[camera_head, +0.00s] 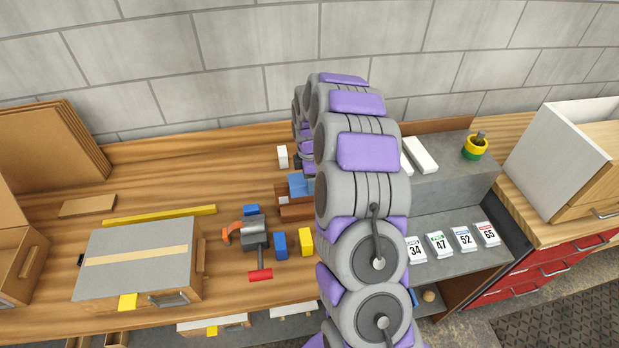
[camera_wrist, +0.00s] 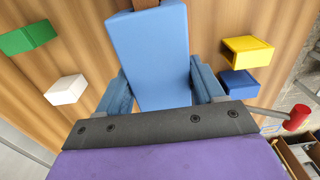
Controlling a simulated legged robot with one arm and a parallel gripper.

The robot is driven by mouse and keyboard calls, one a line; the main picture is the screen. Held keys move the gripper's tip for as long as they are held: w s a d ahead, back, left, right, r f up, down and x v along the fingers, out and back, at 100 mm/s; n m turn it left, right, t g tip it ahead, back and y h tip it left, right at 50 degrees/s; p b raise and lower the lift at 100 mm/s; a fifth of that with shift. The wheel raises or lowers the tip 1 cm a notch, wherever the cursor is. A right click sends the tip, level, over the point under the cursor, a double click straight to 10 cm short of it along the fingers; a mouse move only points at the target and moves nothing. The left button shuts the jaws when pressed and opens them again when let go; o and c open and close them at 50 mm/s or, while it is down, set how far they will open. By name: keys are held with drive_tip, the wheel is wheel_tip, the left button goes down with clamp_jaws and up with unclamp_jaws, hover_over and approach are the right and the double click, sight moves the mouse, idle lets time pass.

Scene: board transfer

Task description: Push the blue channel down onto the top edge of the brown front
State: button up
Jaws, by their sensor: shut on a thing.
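The blue channel (camera_wrist: 150,50) fills the middle of the wrist view, between the two blue fingers of my gripper (camera_wrist: 160,88). My gripper is shut on it. A small piece of brown (camera_wrist: 146,4) shows at the channel's far end, likely the brown front. In the head view the blue channel (camera_head: 297,184) sits at the brown parts (camera_head: 296,211), just left of my arm. My arm hides much of the gripper and the brown parts there. I cannot tell whether the channel is fully seated on the edge.
A grey vise (camera_head: 254,234) with a red handle (camera_head: 260,275) stands left of my arm. A yellow block (camera_head: 306,241), a blue block (camera_head: 280,246) and a white block (camera_head: 283,157) stand nearby. A grey-topped box (camera_head: 135,278) lies farther left. Numbered cards (camera_head: 463,238) lie right.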

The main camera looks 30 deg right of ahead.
drive_tip(key=o, duration=1.1)
wheel_tip(320, 180, up, 17)
drive_tip(key=shift+r+p, duration=0.1)
drive_tip(key=shift+p, duration=0.65)
